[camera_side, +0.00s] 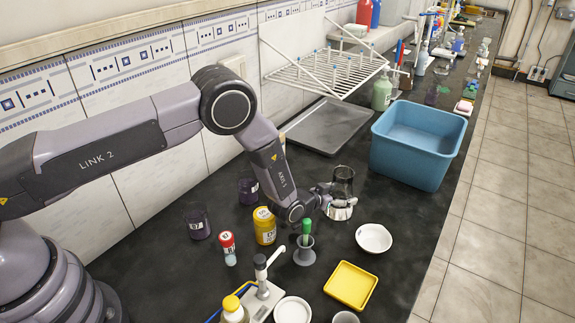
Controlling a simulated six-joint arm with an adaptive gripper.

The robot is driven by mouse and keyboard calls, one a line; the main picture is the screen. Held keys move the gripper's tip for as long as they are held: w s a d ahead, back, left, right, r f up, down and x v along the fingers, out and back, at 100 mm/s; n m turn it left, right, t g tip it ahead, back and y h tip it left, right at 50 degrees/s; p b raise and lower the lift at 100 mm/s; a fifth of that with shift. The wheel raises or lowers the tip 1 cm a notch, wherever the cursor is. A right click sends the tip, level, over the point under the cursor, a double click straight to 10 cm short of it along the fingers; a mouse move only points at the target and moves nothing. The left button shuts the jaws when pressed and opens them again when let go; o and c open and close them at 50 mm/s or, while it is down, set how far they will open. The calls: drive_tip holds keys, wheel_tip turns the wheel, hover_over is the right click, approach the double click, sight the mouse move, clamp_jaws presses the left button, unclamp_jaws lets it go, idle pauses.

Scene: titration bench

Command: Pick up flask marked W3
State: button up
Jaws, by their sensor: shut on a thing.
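My gripper (340,203) reaches right from the end of my arm, near the middle of the bench. It is shut on a clear glass flask (343,181). The flask looks roughly upright, and its lower part is partly hidden by the fingers. No W3 marking can be read on it at this size. I cannot tell whether its base touches the bench.
A blue basin (417,145) stands behind and right. A grey tray (325,126) lies behind the flask. A white dish (373,238), a yellow tray (351,285), a green-topped item in a grey holder (304,252) and a yellow jar (264,226) stand nearby.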

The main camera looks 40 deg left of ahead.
drive_tip(key=shift+c, duration=0.8)
drive_tip(key=shift+r, duration=0.2)
drive_tip(key=shift+r, duration=0.8)
drive_tip(key=s+a+r, duration=0.5)
drive_tip(key=s+r, duration=0.6)
drive_tip(key=s, duration=0.1)
drive_tip(key=shift+s, duration=0.4)
drive_tip(key=shift+s+a, duration=0.1)
drive_tip(key=shift+a, duration=0.05)
